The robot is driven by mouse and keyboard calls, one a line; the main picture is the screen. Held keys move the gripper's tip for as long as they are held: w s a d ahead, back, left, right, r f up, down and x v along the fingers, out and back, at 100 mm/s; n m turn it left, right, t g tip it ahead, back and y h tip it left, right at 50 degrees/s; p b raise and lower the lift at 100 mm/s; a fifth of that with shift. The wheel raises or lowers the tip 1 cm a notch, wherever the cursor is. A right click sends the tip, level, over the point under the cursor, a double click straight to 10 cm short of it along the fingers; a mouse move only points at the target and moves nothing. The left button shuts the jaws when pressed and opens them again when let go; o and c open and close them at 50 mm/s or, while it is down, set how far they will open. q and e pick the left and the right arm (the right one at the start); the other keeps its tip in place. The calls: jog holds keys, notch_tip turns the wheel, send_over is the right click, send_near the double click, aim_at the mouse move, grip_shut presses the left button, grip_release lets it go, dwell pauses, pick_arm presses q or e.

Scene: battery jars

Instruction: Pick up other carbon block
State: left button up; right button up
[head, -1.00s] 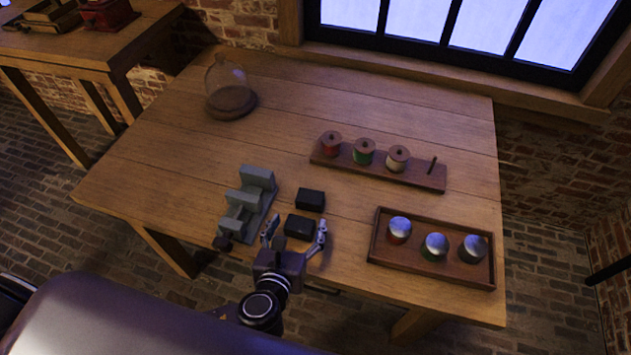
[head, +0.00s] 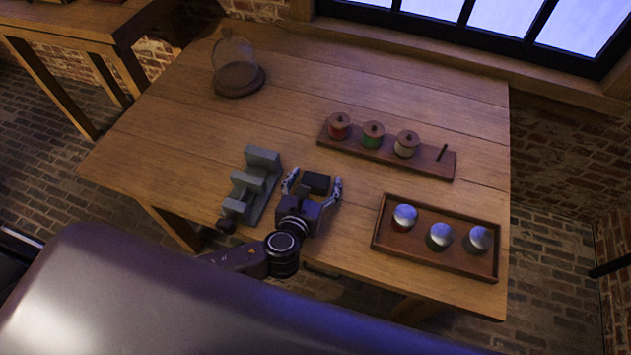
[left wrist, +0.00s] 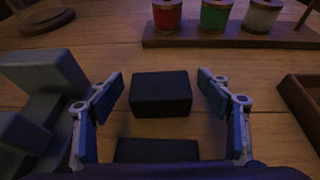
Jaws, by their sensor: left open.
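Two black carbon blocks lie on the wooden table. The farther block (head: 316,182) shows between my left gripper's fingers in the head view, and it also shows in the left wrist view (left wrist: 161,92). The nearer block (left wrist: 156,150) shows in the left wrist view at the bottom, close to the gripper body; in the head view the gripper hides it. My left gripper (head: 314,184) is open, with a finger on each side of the farther block and gaps between. Nothing is held. My right gripper is not in view.
A grey stepped stand (head: 252,185) is close left of the gripper. A spool rack (head: 430,167) with three spools and a bare peg lies behind. A tray (head: 440,262) with three round-topped jars is at right. A glass dome (head: 235,62) stands at back left.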

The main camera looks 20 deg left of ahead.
pick_arm(q)
jog(key=c, duration=1.4)
jog(key=shift+r, duration=0.1)
